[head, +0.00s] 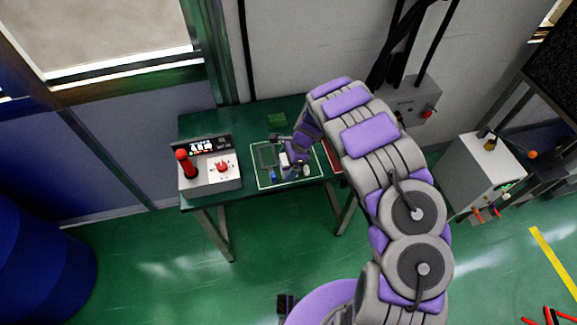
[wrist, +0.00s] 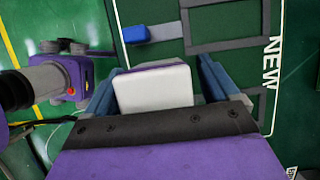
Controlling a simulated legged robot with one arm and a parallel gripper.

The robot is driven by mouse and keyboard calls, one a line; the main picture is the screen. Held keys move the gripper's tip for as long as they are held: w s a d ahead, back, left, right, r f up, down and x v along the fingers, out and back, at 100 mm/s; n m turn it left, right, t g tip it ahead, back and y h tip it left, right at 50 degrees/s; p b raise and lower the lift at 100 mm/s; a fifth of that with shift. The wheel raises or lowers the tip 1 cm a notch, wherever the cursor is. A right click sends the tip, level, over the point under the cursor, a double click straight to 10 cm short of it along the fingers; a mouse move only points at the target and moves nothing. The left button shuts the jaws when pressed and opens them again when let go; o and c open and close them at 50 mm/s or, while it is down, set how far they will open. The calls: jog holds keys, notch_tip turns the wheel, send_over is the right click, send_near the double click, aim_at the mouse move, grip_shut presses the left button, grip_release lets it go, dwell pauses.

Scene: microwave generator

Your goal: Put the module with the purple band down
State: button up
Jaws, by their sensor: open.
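The module with the purple band (wrist: 155,88) is a white block with a purple strip along its far edge. In the wrist view it sits between the two blue fingers of my gripper (wrist: 157,78). The fingers are open, with a narrow gap visible on the right side; contact on the left is unclear. The module is over or on the green board with grey outlined slots (wrist: 230,46) and the word NEW. In the head view my gripper (head: 290,158) is low over the white-outlined area of the green table (head: 200,119). The module's underside is hidden.
A small blue block (wrist: 140,34) lies beside a grey slot. A control box (head: 210,182) with a red lever and red knob stands at the table's left. A grey cabinet (head: 484,172) stands to the right.

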jog(key=c, duration=1.3)
jog(key=shift+r, duration=0.1)
jog(key=shift+r, duration=0.1)
